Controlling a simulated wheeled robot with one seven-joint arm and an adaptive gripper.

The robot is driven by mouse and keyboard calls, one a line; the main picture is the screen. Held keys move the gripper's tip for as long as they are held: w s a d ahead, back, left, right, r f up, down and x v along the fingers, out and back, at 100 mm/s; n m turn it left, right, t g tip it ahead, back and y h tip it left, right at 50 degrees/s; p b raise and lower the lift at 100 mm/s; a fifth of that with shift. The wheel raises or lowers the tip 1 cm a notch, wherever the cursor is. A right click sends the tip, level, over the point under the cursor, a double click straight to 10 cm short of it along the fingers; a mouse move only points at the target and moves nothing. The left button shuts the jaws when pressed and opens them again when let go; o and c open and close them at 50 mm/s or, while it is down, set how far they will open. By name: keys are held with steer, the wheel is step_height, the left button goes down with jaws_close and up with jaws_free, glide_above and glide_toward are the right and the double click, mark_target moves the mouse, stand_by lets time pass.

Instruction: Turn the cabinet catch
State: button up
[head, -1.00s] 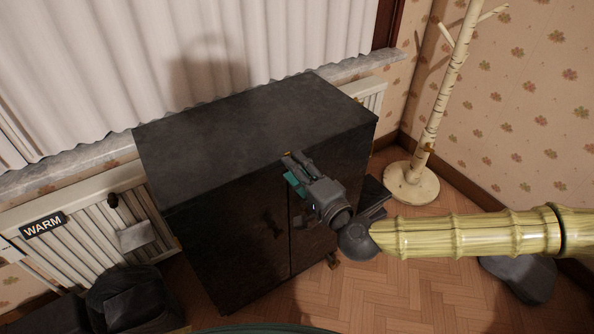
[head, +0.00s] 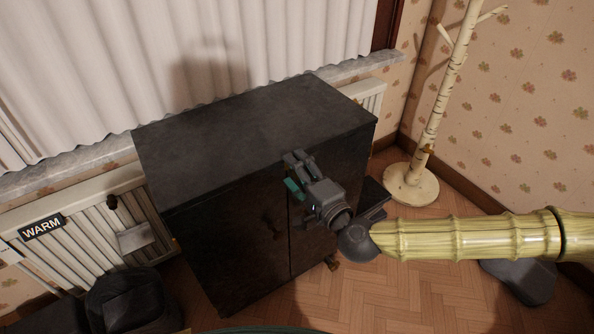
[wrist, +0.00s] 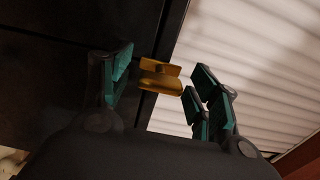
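The dark cabinet (head: 255,130) stands against the curtained wall, with two front doors shown shut. In the wrist view, a brass catch (wrist: 160,78) sits at the cabinet's dark edge. My gripper (wrist: 166,88) is open, with one teal-padded finger to the left of the catch and the other to the right. Gaps show on both sides, so neither pad appears to touch it. In the head view, my gripper (head: 297,174) is at the upper front of the cabinet's right door, and it hides the catch there.
A birch-like coat stand (head: 410,185) stands at the right. Dark items lie on the floor beside the cabinet. Parquet floor (head: 350,295) is clear in front.

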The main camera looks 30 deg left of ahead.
steer(key=v, duration=1.2)
steer(key=shift+s+f, duration=0.1)
steer(key=shift+f, duration=0.05)
stand_by(0.4)
steer(key=s+d+f+n+g+h, duration=0.1)
steer(key=s+d+f+h, duration=0.15)
steer(key=f, duration=0.55)
steer(key=s+d+f+g+h, duration=0.1)
steer(key=s+f+g, duration=0.1)
steer(key=s+f, duration=0.35)
steer(key=s+d+f+n+g+h, duration=0.1)
steer(key=s+d+f+h, duration=0.2)
steer(key=d+f, duration=0.55)
steer(key=s+d+f+n+g+h, duration=0.1)
steer(key=s+d+f+g+h, duration=0.15)
steer(key=d+f, duration=0.6)
steer(key=s+d+f+n+h, duration=0.1)
steer(key=d+f+h, duration=0.25)
steer(key=d, duration=0.85)
steer(key=s+d+f+h, duration=0.2)
steer(key=d+h, duration=0.2)
steer(key=d, duration=0.7)
step_height(320, 180, up, 14)
steer(key=p, duration=1.5)
